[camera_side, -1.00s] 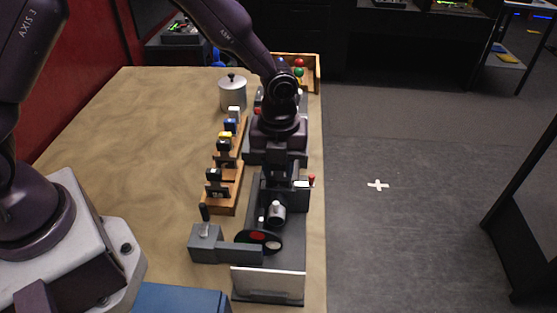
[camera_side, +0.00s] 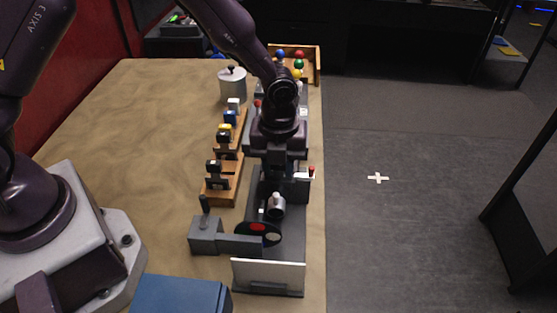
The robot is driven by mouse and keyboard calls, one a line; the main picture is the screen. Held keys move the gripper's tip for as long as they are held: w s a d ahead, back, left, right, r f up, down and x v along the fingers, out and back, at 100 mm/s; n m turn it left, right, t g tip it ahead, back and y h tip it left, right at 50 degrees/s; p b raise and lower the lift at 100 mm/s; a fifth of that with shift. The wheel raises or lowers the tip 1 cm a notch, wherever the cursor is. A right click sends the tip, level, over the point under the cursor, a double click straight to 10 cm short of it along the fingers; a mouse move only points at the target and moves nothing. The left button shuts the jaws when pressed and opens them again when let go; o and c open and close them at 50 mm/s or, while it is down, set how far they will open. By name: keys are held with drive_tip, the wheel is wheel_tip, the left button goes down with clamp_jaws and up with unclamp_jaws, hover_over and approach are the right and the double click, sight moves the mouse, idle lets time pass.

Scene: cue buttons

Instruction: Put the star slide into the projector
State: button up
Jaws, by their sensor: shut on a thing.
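The projector (camera_side: 268,250) is the long dark device near the table's right edge, with a silver lens barrel (camera_side: 275,206) and, in front of it, a dark disc (camera_side: 258,230) bearing a red and a grey spot. My gripper (camera_side: 279,172) points down at the projector's rear part, just behind the lens barrel. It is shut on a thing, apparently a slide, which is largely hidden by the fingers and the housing. No star mark can be made out. Several other slides (camera_side: 213,167) stand in wooden racks (camera_side: 222,190) left of the projector.
A grey box with an upright lever (camera_side: 204,205) adjoins the projector's left front. A white screen (camera_side: 268,276) stands in front. A lidded pot (camera_side: 232,84) and a wooden tray of coloured balls (camera_side: 311,66) are at the back.

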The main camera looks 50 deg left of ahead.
idle(0.3)
drive_tip(key=o, duration=1.2)
drive_tip(key=shift+c, duration=0.2)
drive_tip(key=shift+r, duration=3.5)
